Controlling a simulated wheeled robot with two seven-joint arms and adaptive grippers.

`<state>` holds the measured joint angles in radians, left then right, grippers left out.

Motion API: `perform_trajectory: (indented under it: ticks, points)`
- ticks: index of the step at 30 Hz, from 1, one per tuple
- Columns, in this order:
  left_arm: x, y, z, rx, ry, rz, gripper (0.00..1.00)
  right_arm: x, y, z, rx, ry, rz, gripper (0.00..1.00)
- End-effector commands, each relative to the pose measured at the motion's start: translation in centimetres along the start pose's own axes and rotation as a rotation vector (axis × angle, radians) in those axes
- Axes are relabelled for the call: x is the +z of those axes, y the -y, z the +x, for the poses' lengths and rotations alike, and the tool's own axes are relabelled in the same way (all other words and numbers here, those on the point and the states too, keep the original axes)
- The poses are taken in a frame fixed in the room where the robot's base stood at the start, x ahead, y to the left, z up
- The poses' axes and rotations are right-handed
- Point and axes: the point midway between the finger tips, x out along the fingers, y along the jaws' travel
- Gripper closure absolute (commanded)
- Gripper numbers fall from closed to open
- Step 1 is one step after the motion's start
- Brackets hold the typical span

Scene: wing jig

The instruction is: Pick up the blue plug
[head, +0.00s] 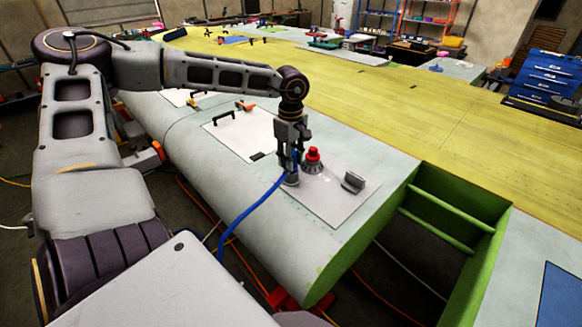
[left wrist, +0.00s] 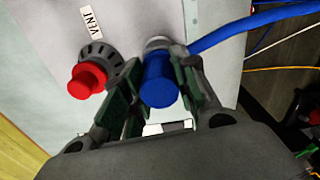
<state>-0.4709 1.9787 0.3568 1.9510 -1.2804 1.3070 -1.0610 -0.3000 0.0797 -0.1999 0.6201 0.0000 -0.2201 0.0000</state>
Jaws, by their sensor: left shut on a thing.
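The blue plug (left wrist: 159,80) is between the fingers of my left gripper (left wrist: 160,92) in the left wrist view, with a grey metal collar at its far end. My left gripper is shut on it. A blue cable (left wrist: 235,27) leads from the plug off to the right. In the head view, my left gripper (head: 289,168) points down at the pale panel (head: 333,210) on the wing, and its fingers mostly hide the plug. The blue cable (head: 250,209) hangs over the wing's front edge there. I cannot tell whether the plug is seated or lifted.
A red knob (head: 313,154) on a grey base stands close right of the gripper; a VENT label (left wrist: 91,23) is near it. A grey bracket (head: 353,181) stands further right on the panel. An open green-framed bay (head: 455,215) lies beyond the wing's right edge.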

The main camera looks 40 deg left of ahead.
Motion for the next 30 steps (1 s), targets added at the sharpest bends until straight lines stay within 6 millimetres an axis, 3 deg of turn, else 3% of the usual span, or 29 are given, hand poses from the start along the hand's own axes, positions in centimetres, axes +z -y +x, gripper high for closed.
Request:
perform_trajectory:
  ticks: [10, 17, 23, 30]
  points:
    - [0.0, -0.1, -0.3, 0.002, 0.000, 0.000, 0.94, 0.0, 0.1, 0.0, -0.001, 0.000, 0.000, 1.00]
    - [0.0, -0.1, -1.5, 0.003, -0.001, 0.000, 0.94, 0.0, 0.1, 0.3, -0.001, 0.000, 0.000, 1.00]
    - [0.0, -0.1, -3.8, 0.006, -0.001, 0.000, 0.94, 0.1, 0.1, 0.7, -0.001, 0.000, 0.000, 1.00]
    - [0.0, -0.1, -8.3, 0.006, -0.002, 0.000, 0.94, 0.1, 0.1, 1.4, -0.001, 0.000, 0.000, 1.00]
